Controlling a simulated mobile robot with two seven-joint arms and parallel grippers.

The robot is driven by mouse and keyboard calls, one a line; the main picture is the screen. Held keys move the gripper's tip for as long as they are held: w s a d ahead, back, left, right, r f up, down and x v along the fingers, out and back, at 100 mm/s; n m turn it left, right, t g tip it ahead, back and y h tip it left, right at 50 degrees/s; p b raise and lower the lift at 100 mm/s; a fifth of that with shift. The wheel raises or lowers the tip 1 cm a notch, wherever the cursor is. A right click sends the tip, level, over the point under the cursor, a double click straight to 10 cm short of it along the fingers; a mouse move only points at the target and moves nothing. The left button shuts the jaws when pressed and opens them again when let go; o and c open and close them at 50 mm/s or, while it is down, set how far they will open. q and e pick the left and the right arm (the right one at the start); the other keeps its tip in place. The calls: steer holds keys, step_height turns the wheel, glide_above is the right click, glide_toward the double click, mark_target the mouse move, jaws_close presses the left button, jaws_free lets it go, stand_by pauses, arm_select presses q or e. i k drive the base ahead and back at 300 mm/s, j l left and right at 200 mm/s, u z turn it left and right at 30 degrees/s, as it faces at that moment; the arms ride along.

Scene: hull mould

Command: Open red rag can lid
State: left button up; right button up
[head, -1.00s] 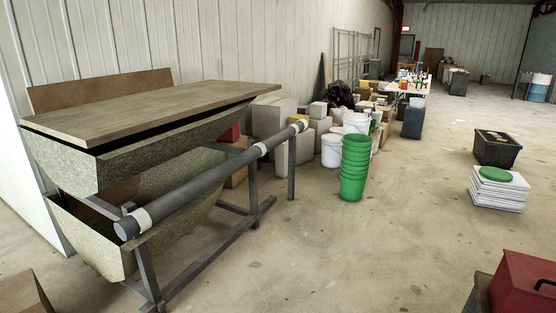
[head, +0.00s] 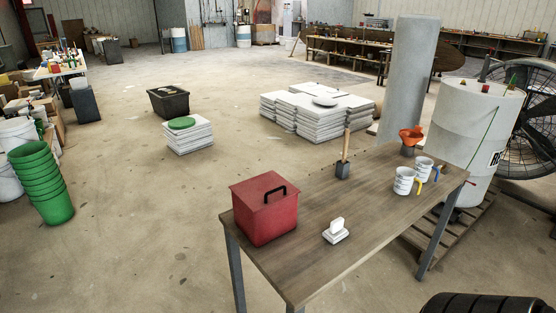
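A red square can (head: 266,216) stands on the near left end of a wooden table (head: 328,259). Its red lid (head: 258,186) has a black handle (head: 275,193) and lies closed on top. Neither of my grippers shows in the head view.
A white drum (head: 475,135) and fan (head: 530,115) stand behind right.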

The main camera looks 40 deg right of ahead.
mark_target(259, 192)
steer(key=i+z, duration=0.15)
steer(key=z, duration=0.3)
steer(key=i+j+z, duration=0.1)
steer(key=z, duration=0.3)
steer(key=i+j+z, duration=0.1)
steer(key=j+z, duration=0.15)
steer(key=z, duration=0.2)
